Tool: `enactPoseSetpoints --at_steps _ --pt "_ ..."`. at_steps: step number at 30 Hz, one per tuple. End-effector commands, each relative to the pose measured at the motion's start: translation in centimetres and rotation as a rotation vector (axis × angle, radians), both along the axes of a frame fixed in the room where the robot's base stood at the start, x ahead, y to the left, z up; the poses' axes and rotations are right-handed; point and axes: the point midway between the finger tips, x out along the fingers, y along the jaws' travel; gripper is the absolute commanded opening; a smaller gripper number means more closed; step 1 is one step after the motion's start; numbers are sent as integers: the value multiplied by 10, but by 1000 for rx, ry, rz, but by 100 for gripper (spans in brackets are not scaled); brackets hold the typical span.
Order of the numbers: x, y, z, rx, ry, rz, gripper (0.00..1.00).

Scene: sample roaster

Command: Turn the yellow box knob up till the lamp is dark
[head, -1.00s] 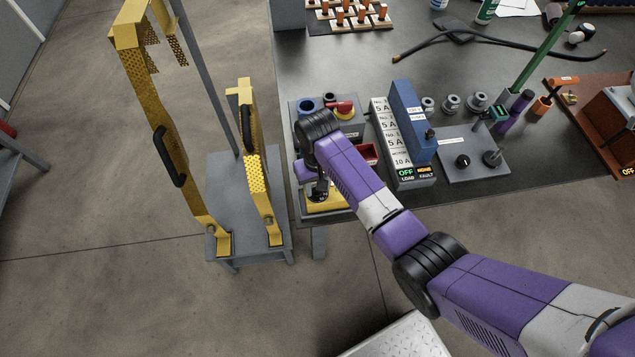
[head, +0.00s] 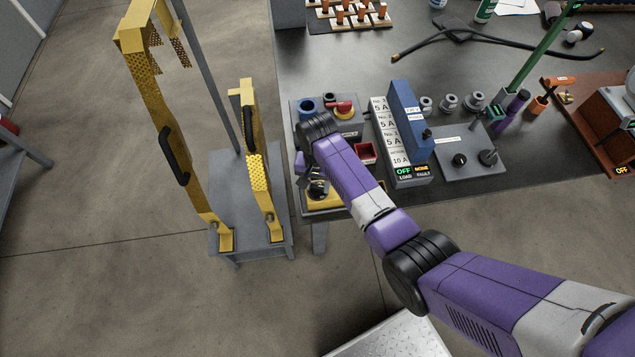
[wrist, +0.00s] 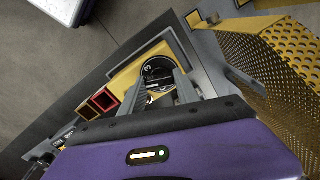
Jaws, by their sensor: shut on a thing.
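The yellow box (head: 326,205) sits at the near left corner of the dark workbench, partly hidden under my wrist. In the wrist view the yellow box (wrist: 126,76) shows its top, with a round black knob (wrist: 157,68) bearing light marks. My gripper (wrist: 160,88) reaches down over the box, one finger on each side of the knob, and is shut on it. In the head view my gripper (head: 318,187) is mostly covered by my own wrist. I cannot make out the lamp or whether it is lit.
A red tray (head: 365,153) and a grey box with a red button (head: 345,107) stand close behind. To the right is a blue-topped unit (head: 409,125) with OFF and NONE displays. A yellow perforated guard (head: 259,170) stands close on the left, large in the wrist view.

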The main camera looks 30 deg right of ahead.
Motion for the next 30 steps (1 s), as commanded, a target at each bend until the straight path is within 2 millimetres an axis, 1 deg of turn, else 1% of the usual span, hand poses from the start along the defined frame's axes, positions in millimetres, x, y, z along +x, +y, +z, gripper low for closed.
enactPoseSetpoints --at_steps 11,12,15,25,28,30 --pt "1 0 1 0 -2 -5 0" --pt "1 0 1 0 -2 -5 42" --pt "1 0 1 0 -1 -5 60" --pt "0 0 2 0 -1 -4 60" --pt "1 0 9 0 -4 -4 60" --pt "1 0 19 0 -4 -4 60"
